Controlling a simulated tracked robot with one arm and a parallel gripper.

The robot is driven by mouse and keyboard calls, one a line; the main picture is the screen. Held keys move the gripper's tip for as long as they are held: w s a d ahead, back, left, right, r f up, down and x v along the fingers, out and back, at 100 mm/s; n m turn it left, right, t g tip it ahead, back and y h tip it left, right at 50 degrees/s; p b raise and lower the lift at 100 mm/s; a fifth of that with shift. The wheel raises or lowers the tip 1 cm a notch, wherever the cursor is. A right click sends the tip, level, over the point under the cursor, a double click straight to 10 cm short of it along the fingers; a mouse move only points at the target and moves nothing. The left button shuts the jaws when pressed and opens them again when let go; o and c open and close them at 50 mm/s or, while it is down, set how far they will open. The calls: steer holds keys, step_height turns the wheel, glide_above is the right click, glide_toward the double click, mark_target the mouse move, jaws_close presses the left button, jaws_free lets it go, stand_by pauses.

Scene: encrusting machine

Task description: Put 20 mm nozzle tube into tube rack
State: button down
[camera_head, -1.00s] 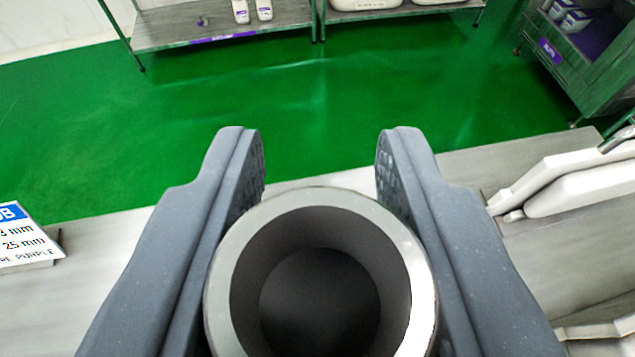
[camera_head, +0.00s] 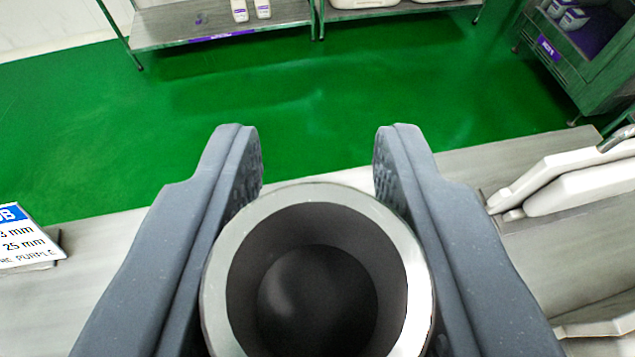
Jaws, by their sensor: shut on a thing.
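A grey metal tube (camera_head: 213,290) fills the bottom middle of the view, with its round open end facing the camera and a dark bore inside. My gripper (camera_head: 316,165) has one dark finger on each side of the tube and is shut on it. The fingertips reach past the tube's far edge. The tube's lower end is hidden, so I cannot tell what is under it. I cannot see a tube rack in this view.
A grey bench top (camera_head: 110,285) lies below. A sign with millimetre sizes (camera_head: 27,240) stands at the left. White parts (camera_head: 575,180) lie at the right. Beyond are a green floor (camera_head: 300,110), a shelf (camera_head: 225,22) with bottles, and a cabinet (camera_head: 585,65) at top right.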

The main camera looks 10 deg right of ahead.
steer(key=shift+f, duration=0.15)
steer(key=shift+f+b, duration=1.85)
steer(key=shift+f, duration=0.9)
steer(key=shift+f, duration=0.1)
step_height(320, 180, down, 9)
steer(key=b, duration=0.5)
steer(key=c, duration=0.8)
jaws_free()
steer(key=shift+s, duration=0.1)
